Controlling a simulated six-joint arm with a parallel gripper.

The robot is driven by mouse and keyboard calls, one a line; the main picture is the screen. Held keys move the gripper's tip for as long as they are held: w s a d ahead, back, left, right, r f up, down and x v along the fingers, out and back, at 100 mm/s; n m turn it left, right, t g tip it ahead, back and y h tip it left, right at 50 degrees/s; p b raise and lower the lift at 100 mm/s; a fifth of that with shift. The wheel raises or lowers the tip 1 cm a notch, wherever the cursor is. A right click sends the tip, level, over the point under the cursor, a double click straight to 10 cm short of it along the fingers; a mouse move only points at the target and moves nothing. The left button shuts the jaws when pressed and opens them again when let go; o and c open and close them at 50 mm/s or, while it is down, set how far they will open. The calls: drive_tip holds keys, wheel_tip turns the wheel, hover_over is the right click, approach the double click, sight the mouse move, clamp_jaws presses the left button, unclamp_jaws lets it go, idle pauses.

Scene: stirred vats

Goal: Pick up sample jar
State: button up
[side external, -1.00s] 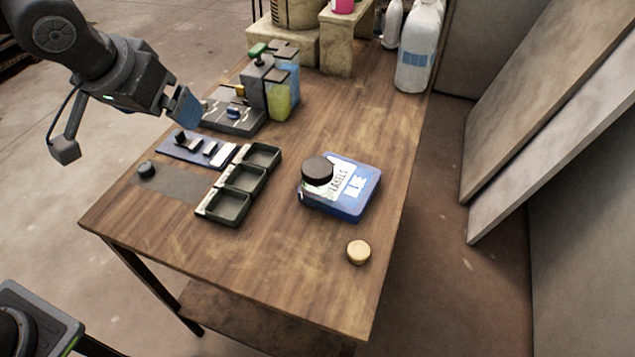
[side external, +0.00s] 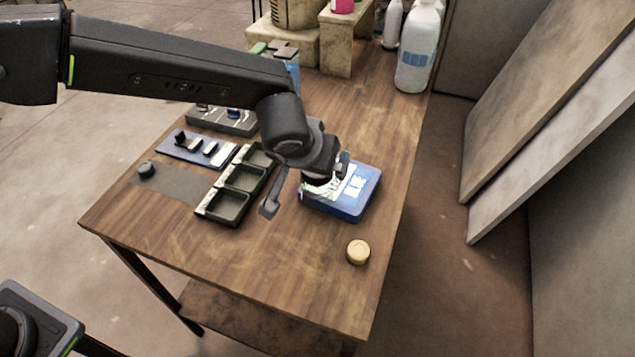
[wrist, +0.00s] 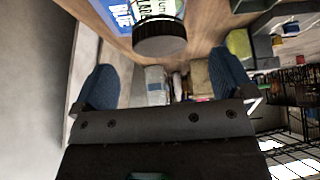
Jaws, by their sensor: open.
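The jar with a broad black lid (wrist: 160,38) is at the top middle of the wrist view, by the blue box marked "BLUE LABELS" (wrist: 112,14). In the side view the blue box (side external: 357,192) lies on the table, and my gripper (side external: 330,178) is over its left part, hiding most of the jar. In the wrist view my gripper (wrist: 165,82) is open, its two blue fingers wide apart. The jar's lid shows beyond the fingertips and between their lines, and nothing is held. I cannot tell whether a finger touches the jar.
A small tan round cap (side external: 358,252) lies in front of the box. Dark green trays (side external: 228,207) stand left of my gripper, with a blue plate of small parts (side external: 190,150) beyond. A large white bottle (side external: 417,52) stands at the back right. The table's front is mostly clear.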

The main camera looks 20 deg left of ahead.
drive_tip(key=shift+x, duration=3.3)
drive_tip(key=shift+s+f, duration=0.1)
drive_tip(key=shift+s, duration=0.05)
drive_tip(key=shift+c, duration=0.5)
